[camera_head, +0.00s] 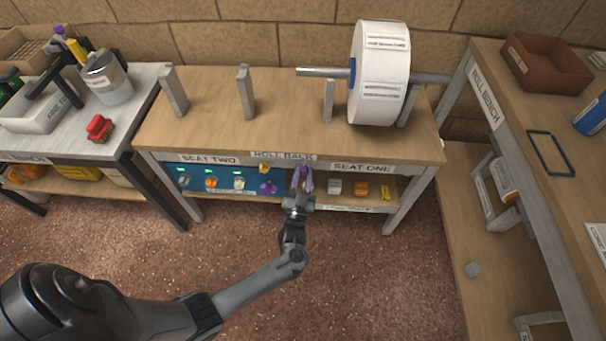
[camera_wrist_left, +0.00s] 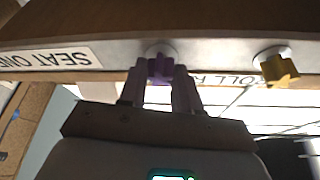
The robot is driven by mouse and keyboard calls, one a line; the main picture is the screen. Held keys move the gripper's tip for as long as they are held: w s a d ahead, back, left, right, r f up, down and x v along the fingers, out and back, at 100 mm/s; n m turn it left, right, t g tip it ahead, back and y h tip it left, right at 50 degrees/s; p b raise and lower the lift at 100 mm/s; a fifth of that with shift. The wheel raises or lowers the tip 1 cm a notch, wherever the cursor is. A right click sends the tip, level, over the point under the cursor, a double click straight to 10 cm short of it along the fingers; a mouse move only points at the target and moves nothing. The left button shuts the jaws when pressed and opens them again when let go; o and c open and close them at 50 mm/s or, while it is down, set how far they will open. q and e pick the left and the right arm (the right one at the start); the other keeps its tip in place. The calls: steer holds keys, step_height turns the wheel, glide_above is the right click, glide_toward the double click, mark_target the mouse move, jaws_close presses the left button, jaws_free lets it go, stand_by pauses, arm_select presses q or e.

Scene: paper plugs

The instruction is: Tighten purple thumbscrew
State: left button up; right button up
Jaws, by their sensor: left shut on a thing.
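The purple thumbscrew (camera_head: 303,170) sits on the front edge of the roll rack, near the sign between the two seat labels. In the left wrist view the purple thumbscrew (camera_wrist_left: 160,66) is between the two fingers of my left gripper (camera_wrist_left: 160,82). My left gripper (camera_head: 302,184) reaches up to the rack edge from below in the head view and is shut on the thumbscrew. The fingers hide part of the screw. My right gripper is in neither view.
A yellow thumbscrew (camera_wrist_left: 279,67) is on the same edge, and shows left of the purple one in the head view (camera_head: 264,168). A large white paper roll (camera_head: 378,75) hangs on a rod above the rack. Below is a shelf with small coloured parts (camera_head: 361,189).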

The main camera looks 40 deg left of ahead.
arm_select(q)
steer(key=shift+r+m+h+p, duration=0.15)
steer(key=shift+m+h+p, duration=0.25)
steer(key=shift+m+p, duration=0.35)
steer(key=m+h+p, duration=0.2)
steer(key=m+p, duration=0.3)
steer(key=m+g+h+p, duration=0.1)
steer(key=m+h+p, duration=0.1)
steer(key=m+p, duration=0.3)
steer(key=m+g+h+p, duration=0.1)
steer(key=m+h+p, duration=0.1)
steer(key=m+p, duration=0.3)
steer(key=shift+s+a+r+m, duration=0.15)
steer(key=shift+r+m, duration=0.15)
steer(key=shift+m, duration=0.75)
steer(key=m+g+p, duration=0.2)
steer(key=m+p, duration=0.2)
steer(key=m+g+p, duration=0.1)
steer(key=m+p, duration=0.1)
steer(key=m, duration=0.1)
steer(key=shift+y, duration=0.3)
steer(key=shift+m+g, duration=0.5)
steer(key=shift+f, duration=0.1)
steer(key=o, duration=1.1)
steer(key=shift+c, duration=0.2)
